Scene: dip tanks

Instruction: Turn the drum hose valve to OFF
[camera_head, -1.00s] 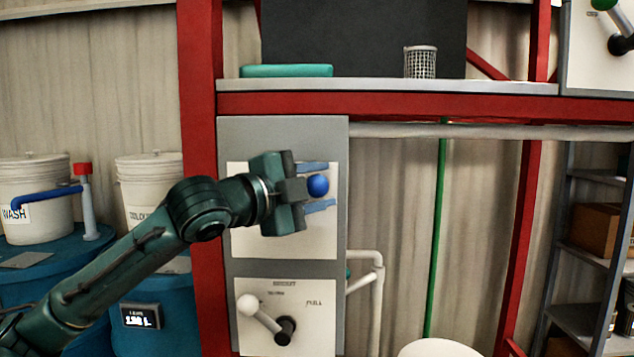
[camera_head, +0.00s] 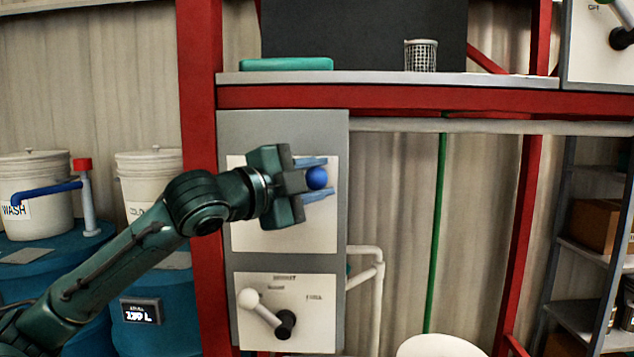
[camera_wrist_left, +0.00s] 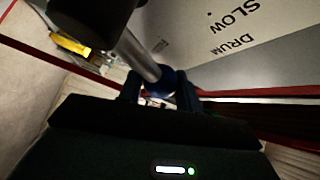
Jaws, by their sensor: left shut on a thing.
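My left gripper (camera_head: 312,178) is in front of the upper white valve plate (camera_head: 270,240) on a grey panel. Its fingers are closed around the blue ball knob (camera_head: 317,178) of a lever. In the left wrist view the blue knob (camera_wrist_left: 163,80) sits between the two fingers at the end of a silver lever rod (camera_wrist_left: 137,55). The rod runs up to a dark hub (camera_wrist_left: 90,18). The plate beside it (camera_wrist_left: 215,70) reads "DRUM" and "SLOW". In the head view my gripper hides the hub and lettering. My right gripper is out of view.
Below is a second plate with a white-knobbed lever (camera_head: 248,298). A red post (camera_head: 200,120) stands left of the panel, behind my arm. Above is a shelf (camera_head: 380,79) with a wire basket (camera_head: 420,56) and a teal item (camera_head: 286,64). White pipes (camera_head: 366,290) stand to the right.

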